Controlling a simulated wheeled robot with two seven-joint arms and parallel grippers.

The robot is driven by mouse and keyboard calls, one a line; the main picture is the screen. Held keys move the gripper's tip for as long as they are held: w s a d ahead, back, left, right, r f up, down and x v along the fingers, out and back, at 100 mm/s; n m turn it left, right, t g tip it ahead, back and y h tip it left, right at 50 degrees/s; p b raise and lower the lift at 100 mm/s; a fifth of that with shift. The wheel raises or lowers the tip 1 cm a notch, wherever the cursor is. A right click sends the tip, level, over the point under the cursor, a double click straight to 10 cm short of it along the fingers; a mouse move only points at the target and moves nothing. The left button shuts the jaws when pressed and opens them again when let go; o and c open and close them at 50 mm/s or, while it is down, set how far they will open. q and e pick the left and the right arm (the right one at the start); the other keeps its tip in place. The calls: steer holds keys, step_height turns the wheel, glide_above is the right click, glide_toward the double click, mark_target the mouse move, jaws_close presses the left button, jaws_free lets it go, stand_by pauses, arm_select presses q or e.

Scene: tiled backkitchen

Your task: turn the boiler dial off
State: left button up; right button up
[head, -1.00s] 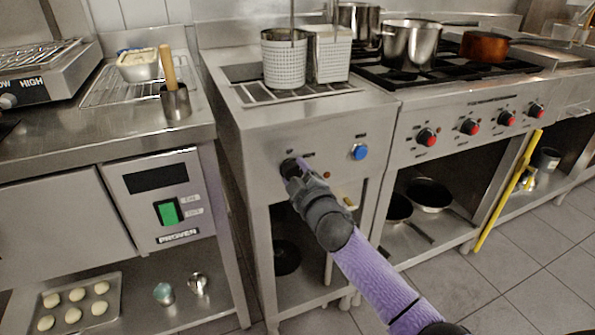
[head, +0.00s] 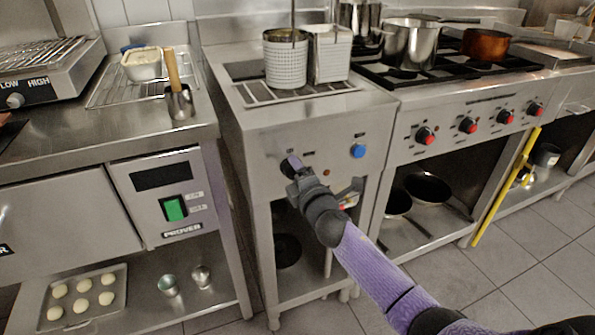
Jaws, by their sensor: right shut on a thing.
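The boiler (head: 275,128) is the steel unit in the middle of the head view, with perforated baskets on its top. Its dial is on the left part of the front panel and is mostly hidden behind my right gripper (head: 291,168). My right gripper is shut on the dial, and its purple arm reaches in from the lower right. I cannot read the dial's setting. A blue knob (head: 358,151) sits on the same panel to the right, apart from the gripper. My left gripper is not in view.
A stove (head: 455,110) with red-faced knobs and pots stands to the right. On the left is a counter (head: 60,150) with a prover panel (head: 165,200) and a green switch. A yellow pole (head: 505,190) leans at the right. Tiled floor is clear at lower right.

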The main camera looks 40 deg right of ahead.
steer(key=shift+f+n, duration=0.1)
steer(key=shift+n, duration=0.2)
stand_by(0.4)
steer(key=o, duration=1.3)
steer(key=p+v, duration=0.3)
steer(key=v, duration=0.7)
steer(key=shift+d, duration=0.1)
